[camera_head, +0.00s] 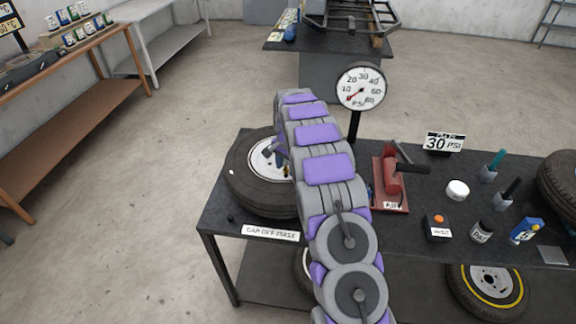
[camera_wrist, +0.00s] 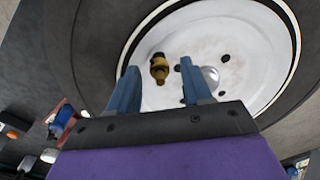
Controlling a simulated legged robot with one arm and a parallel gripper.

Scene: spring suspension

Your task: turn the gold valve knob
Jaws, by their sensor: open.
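The gold valve knob (camera_wrist: 160,70) shows in the wrist view against the white wheel face, with a darker part at its upper end. My gripper (camera_wrist: 159,66) is open, and its two blue fingers appear on either side of the knob. I cannot tell whether the fingertips reach as deep as the knob; no contact shows. The wheel with its black tire (camera_head: 250,189) lies on the dark table in the head view.
A pressure gauge (camera_head: 360,87) stands behind the wheel. A red pump-like tool (camera_head: 390,184), a 30 PSI sign (camera_head: 443,143), a white round piece (camera_head: 457,190) and small bottles sit to the right. A label (camera_head: 270,233) reading "CAP OFF FIRST" is at the table's front edge (camera_head: 222,236).

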